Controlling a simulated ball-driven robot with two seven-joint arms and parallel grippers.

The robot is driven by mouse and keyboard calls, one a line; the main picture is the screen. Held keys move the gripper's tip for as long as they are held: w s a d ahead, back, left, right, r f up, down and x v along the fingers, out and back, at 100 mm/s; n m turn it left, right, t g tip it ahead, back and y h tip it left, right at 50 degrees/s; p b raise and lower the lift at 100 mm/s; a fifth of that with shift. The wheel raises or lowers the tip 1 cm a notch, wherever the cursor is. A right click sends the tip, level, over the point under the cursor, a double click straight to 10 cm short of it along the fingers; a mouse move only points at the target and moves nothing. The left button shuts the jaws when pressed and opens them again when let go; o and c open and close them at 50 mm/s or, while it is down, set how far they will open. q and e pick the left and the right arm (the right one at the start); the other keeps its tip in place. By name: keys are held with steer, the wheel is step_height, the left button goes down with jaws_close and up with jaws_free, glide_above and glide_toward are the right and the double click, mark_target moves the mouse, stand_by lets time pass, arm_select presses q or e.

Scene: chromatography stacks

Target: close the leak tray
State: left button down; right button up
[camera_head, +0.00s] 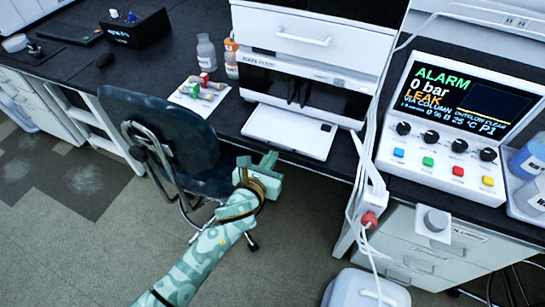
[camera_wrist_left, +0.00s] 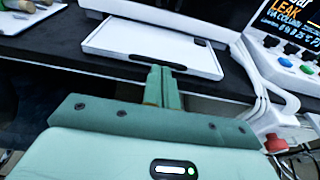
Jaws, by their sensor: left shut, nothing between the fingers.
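The leak tray (camera_head: 285,134) is a flat white tray sticking out from the base of the white chromatography stack (camera_head: 315,70). It reaches toward the front edge of the dark bench. In the left wrist view the tray (camera_wrist_left: 125,42) shows a raised rim and a dark slot along its front. My left gripper (camera_head: 268,160) is shut and empty, just in front of the tray's front edge. In the left wrist view its closed fingertips (camera_wrist_left: 160,70) point at the tray front near the dark slot; I cannot tell whether they touch it. My right gripper is out of view.
A control box (camera_head: 455,115) showing ALARM and LEAK stands to the right. White cables and a red-knobbed plug (camera_head: 369,220) hang beside the tray. Bottles (camera_head: 206,52) and small vials on paper stand to the left. A dark chair (camera_head: 165,140) is left of my arm.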

arm_select(q)
steer(key=shift+w+d+f, duration=0.15)
steer(key=shift+w+d, duration=0.15)
steer(key=shift+w, duration=0.35)
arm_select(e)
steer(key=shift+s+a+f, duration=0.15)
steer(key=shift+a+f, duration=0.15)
